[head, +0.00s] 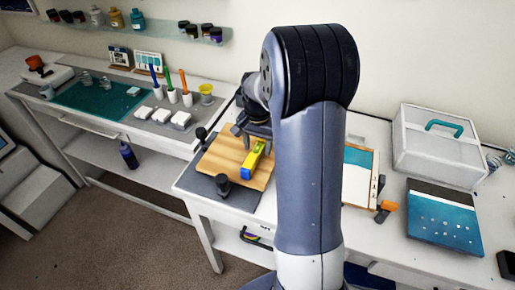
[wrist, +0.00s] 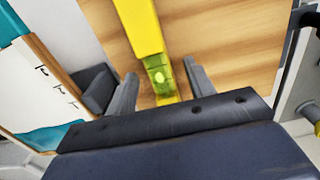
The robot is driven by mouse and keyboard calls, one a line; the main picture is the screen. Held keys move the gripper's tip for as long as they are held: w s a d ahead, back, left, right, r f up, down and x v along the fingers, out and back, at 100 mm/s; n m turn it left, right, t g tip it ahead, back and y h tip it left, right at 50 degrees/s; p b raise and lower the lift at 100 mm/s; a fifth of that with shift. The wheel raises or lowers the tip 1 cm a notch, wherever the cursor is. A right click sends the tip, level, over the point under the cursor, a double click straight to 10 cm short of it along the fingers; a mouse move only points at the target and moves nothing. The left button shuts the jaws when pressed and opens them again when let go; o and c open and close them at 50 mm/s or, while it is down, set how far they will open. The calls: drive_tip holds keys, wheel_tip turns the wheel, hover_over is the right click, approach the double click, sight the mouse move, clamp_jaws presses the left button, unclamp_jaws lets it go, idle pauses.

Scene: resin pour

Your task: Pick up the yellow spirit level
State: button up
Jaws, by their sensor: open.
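The yellow spirit level (head: 253,158) lies on a wooden board (head: 222,153) on the white table, with a blue end towards the front. In the wrist view the spirit level (wrist: 144,30) runs down between my fingers, and its greenish vial section shows near them. My gripper (wrist: 158,78) is open, with one finger on each side of the level. In the head view my gripper (head: 256,130) is at the far end of the level, partly hidden by my arm. I cannot tell whether the fingers touch it.
Dark clamp-like knobs (head: 223,185) stand at the board's edges on a grey mat. A clipboard (head: 358,170), a white box with a teal handle (head: 440,145) and a teal book (head: 443,222) lie to the right. A second table with cups and a green mat (head: 100,98) is left.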

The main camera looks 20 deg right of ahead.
drive_tip(key=shift+f, duration=0.55)
clamp_jaws()
